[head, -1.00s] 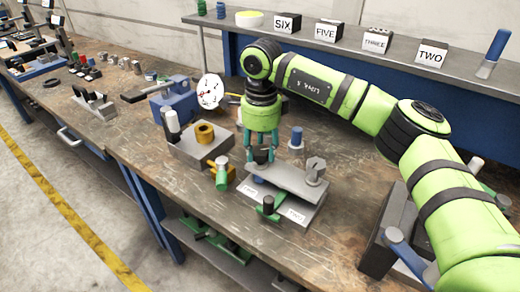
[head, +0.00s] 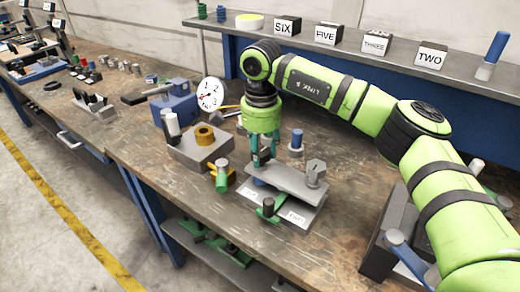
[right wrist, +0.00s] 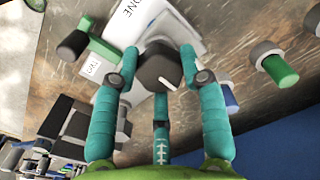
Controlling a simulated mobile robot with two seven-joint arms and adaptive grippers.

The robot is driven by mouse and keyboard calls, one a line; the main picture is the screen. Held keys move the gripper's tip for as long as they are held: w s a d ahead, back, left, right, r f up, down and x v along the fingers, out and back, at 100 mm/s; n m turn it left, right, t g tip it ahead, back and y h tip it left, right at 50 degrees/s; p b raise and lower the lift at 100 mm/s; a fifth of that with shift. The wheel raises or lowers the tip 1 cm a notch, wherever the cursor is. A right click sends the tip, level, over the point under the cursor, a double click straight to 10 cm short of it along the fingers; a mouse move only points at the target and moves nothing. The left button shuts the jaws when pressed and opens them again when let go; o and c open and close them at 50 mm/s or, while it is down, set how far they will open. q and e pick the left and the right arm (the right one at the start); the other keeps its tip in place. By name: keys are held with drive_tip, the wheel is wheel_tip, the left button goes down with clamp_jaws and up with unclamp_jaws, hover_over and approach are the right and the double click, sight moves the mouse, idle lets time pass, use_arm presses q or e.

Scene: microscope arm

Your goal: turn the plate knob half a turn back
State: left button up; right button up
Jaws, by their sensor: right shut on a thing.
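The plate (head: 300,186) is a grey slab on a base with white labels at its front, on the bench. My right gripper (head: 264,160) points down at the plate's back left end. In the right wrist view, its teal fingers (right wrist: 160,75) are closed around a dark knob (right wrist: 158,66) with a white mark on it. The mark points toward the lower right of that picture. Labels reading ONE and TWO (right wrist: 90,67) lie beside the knob there. In the head view the fingers mostly hide the knob. My left gripper is in neither view.
A grey block with a brass ring (head: 205,134) and a white dial (head: 210,94) stand left of the gripper. A blue-topped post (head: 296,140) is close on its right. A hex-topped post (head: 315,170) stands at the plate's right end.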

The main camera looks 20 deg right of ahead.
sight(263, 151)
drive_tip(key=shift+s+d+f, duration=0.1)
drive_tip(key=shift+d+f, duration=0.15)
drive_tip(key=shift+f, duration=0.1)
drive_tip(key=o, duration=1.2)
drive_tip(key=shift+c, duration=0.2)
drive_tip(key=shift+d, duration=0.1)
drive_tip(key=shift+r, duration=0.25)
wheel_tip(263, 151, up, 12)
drive_tip(key=shift+w+f, duration=0.2)
